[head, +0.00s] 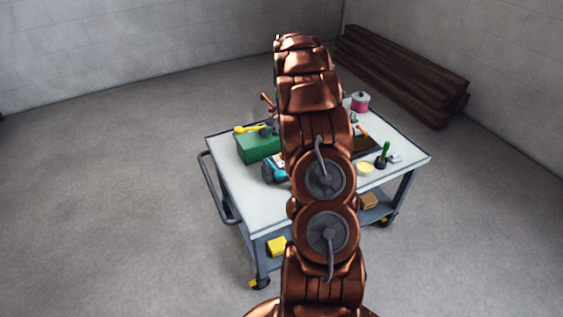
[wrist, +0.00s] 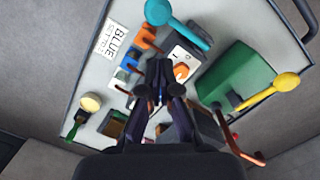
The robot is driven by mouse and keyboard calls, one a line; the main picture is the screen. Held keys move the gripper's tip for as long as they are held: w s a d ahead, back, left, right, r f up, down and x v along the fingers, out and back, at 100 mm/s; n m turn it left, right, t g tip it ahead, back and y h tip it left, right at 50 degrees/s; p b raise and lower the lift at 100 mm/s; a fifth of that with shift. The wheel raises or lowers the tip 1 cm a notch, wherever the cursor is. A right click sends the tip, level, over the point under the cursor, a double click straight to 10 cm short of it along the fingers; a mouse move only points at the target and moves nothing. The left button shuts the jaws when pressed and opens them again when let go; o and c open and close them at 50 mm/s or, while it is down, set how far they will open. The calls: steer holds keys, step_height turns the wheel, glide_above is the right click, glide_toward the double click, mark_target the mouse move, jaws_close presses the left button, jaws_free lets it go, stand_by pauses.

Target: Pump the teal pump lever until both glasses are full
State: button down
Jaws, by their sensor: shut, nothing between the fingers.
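The teal pump lever, with a round knob end, shows at the top of the wrist view (wrist: 190,35). In the head view, only a teal part (head: 269,174) shows left of my arm. My gripper (wrist: 159,88) is shut and empty over the cart, apart from the teal lever in the picture. It is hidden behind my arm in the head view. A white panel with an orange knob (wrist: 181,70) lies between the gripper and the lever. I cannot make out either glass or its fill level for certain.
A green box (head: 255,148) and a yellow lever (head: 250,128) stand at the left of the white-topped cart (head: 235,190). A pink tin (head: 360,103) and a green-handled brush (head: 384,152) stand to the right. Dark beams (head: 400,75) lie by the wall.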

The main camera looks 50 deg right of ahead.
steer(key=s+a+r+n, duration=0.2)
steer(key=s+a+r, duration=0.15)
steer(key=a, duration=0.55)
steer(key=s+a+r+n+g, duration=0.1)
steer(key=s+a+r+n, duration=0.15)
steer(key=a+r, duration=0.4)
steer(key=s+a+r+n, duration=0.2)
steer(key=s+a+r, duration=0.1)
steer(key=a, duration=0.7)
steer(key=s+a+n, duration=0.4)
steer(key=s+a, duration=0.3)
steer(key=s, duration=0.4)
steer(key=s+a+n+h, duration=0.1)
steer(key=s+a+n, duration=0.3)
steer(key=s+a, duration=0.3)
steer(key=s, duration=0.4)
steer(key=shift+a, duration=0.35)
steer(key=shift+s+a, duration=0.1)
